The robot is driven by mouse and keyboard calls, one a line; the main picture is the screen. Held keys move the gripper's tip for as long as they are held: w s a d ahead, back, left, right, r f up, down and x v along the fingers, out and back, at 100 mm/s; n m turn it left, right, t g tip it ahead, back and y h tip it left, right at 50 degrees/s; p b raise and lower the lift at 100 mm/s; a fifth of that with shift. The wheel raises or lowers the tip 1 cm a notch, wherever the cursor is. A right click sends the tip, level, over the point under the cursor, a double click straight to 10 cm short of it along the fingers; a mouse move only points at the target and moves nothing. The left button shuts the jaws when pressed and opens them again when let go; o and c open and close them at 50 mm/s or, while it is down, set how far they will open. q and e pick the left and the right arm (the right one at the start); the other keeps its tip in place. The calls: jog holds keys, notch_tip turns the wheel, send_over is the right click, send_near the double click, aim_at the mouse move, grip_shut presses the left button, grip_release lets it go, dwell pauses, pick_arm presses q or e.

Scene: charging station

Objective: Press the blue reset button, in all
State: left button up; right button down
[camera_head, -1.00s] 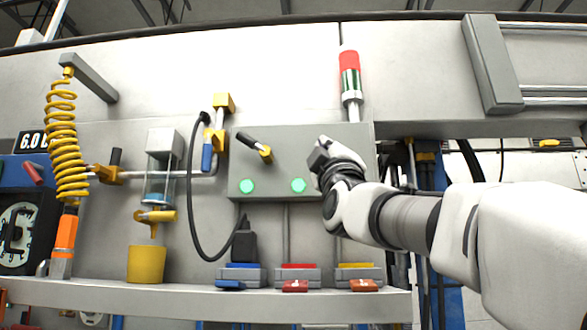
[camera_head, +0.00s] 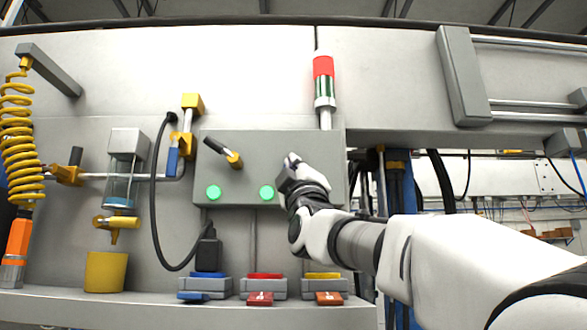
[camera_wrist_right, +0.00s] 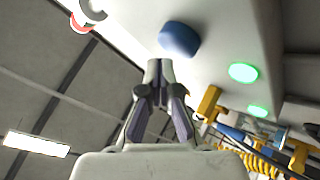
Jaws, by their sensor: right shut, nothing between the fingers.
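The blue reset button (camera_wrist_right: 180,40) is a round blue cap on the grey panel in the right wrist view. In the head view it does not show; my right gripper and forearm cover that part of the panel (camera_head: 232,140). My right gripper (camera_head: 291,160) is shut and empty in front of the panel's right part, right of the two green lights. In the right wrist view its closed fingertips (camera_wrist_right: 160,68) point toward the panel, close below the blue button in the picture. I cannot tell whether they touch it. My left gripper is not in view.
Two green lights (camera_head: 213,193) (camera_head: 266,192) and a black-handled lever (camera_head: 223,150) are on the panel. A red-and-green signal lamp (camera_head: 323,82) stands above. Below, a shelf (camera_head: 120,307) holds several switch boxes and a yellow cup (camera_head: 106,271).

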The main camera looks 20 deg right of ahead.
dwell(0.8)
jog(key=shift+w+d+p, duration=0.1)
jog(key=shift+w+p, duration=0.2)
jog(key=shift+w, duration=0.05)
jog(key=shift+w+d+p, duration=0.1)
jog(key=shift+w+p, duration=0.3)
dwell(0.5)
dwell(0.4)
jog(key=shift+s+a+b, duration=0.2)
jog(key=shift+s+b, duration=0.3)
jog(key=shift+s, duration=0.3)
